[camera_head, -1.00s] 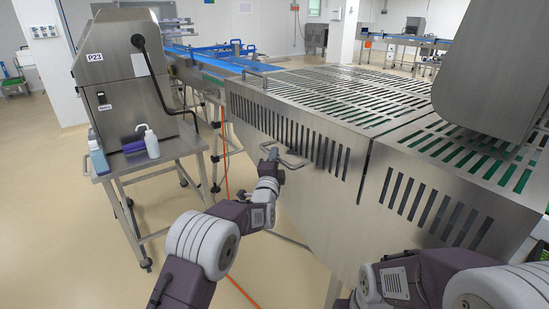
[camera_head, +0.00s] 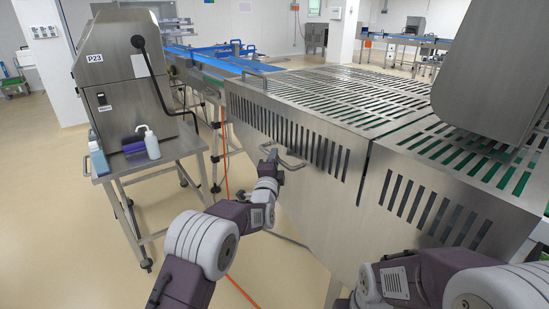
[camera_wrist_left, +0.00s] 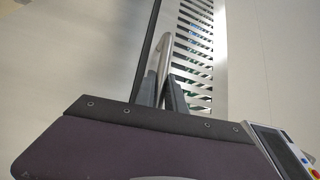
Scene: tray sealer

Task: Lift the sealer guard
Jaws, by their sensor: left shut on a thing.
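The sealer guard (camera_head: 290,165) is a large slotted stainless steel cover with a slotted top and a sloping front panel. A bar handle (camera_head: 292,163) sits low on its front panel. My left gripper (camera_head: 272,157) is at the left end of this handle, shut on it. In the left wrist view the handle (camera_wrist_left: 163,62) runs up from between the fingers (camera_wrist_left: 160,88), with the slotted panel behind. The guard looks down. My right arm (camera_head: 425,278) shows at the lower right; its gripper is out of view.
A second slotted panel (camera_head: 440,200) adjoins on the right, below a steel housing (camera_head: 490,70). On the left, a steel table (camera_head: 185,146) carries a machine marked P23 (camera_head: 120,80) and bottles (camera_head: 151,144). An orange cable (camera_head: 226,170) hangs to the floor. Floor at lower left is clear.

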